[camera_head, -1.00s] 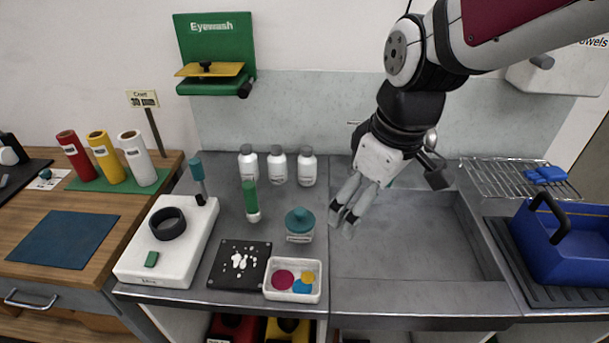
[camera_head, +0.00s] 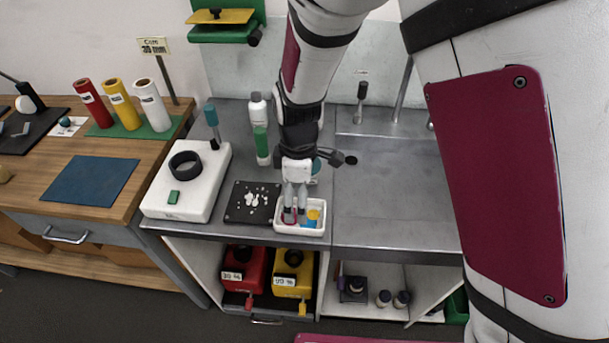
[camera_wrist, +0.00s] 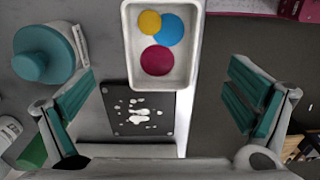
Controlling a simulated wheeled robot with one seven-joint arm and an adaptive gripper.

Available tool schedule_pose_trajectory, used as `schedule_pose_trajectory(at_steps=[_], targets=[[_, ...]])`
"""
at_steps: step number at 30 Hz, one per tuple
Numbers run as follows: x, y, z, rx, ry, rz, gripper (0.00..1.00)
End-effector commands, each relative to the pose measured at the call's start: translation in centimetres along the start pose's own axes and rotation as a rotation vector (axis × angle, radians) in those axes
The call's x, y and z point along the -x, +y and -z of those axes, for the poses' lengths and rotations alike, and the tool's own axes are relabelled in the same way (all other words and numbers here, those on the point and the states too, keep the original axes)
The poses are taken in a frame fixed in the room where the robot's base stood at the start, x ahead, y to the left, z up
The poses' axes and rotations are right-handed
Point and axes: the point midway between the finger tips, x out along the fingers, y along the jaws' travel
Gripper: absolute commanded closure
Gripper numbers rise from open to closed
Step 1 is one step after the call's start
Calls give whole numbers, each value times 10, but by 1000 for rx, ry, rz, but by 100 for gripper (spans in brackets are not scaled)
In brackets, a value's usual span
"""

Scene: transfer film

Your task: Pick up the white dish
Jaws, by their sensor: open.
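The white dish (camera_head: 299,232) is a small rectangular tray at the front edge of the grey counter. Magenta, blue and yellow discs lie in it. I cannot tell the exact height between fingertips and dish.
A black plate (camera_head: 240,213) with white bits lies just left of the dish. A teal-lidded jar (camera_wrist: 45,55), a green-capped tube (camera_head: 262,146) and a white bottle (camera_head: 258,109) stand behind. The sink area (camera_head: 390,200) to the right is clear.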

Motion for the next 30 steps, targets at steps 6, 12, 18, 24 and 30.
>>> schedule_pose_trajectory(at_steps=[6, 12, 18, 24, 30], targets=[[-22, 0, 0, 0, 0, 0, 2], [-36, -2, -1, -1, -2, 2, 2], [-62, -2, -2, -1, -1, 2, 2], [-75, -1, -1, -1, 0, 0, 2], [-76, -1, -1, -1, 1, -1, 2]])
